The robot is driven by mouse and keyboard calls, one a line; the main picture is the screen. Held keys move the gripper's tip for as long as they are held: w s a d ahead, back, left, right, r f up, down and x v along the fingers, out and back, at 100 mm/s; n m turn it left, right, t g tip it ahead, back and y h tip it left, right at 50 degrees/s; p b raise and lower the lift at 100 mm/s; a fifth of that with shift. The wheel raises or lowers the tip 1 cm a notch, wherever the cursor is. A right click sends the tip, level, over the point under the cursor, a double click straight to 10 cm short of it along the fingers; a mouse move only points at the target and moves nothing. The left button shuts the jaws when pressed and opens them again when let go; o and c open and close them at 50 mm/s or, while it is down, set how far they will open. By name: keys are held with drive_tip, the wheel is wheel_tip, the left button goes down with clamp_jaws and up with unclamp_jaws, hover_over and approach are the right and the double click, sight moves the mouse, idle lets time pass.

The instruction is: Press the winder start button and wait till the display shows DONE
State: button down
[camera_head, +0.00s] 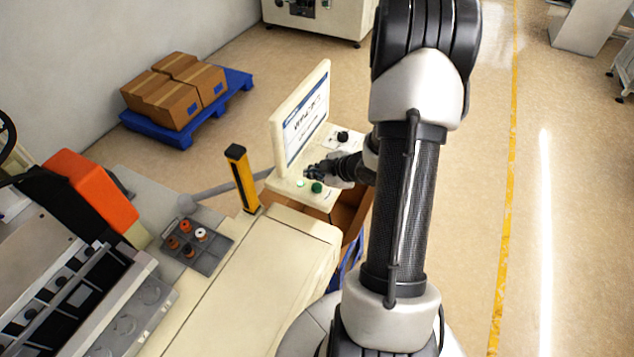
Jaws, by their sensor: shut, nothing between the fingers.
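The winder's display (306,118) stands upright on a cream console. It shows a white page with dark text that is too small and slanted to read. The console's sloped panel (288,187) below it carries a green button (317,188), a pale lit button (300,183) and a black knob (343,136). My gripper (309,173) is shut and empty. It is over the panel, just above the pale button, close to the green one. I cannot tell whether the fingertips touch anything. Labels on the buttons cannot be read.
A yellow and black post (242,178) stands left of the console. A grey tray (199,245) with several small spools lies on the machine's left part. A cream cover (250,285) fills the front. Cardboard boxes (172,92) sit on a blue pallet (237,82). Open floor lies to the right.

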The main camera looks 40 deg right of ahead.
sight(315, 188)
drive_tip(key=shift+r+p, duration=1.05)
drive_tip(key=shift+r, duration=0.55)
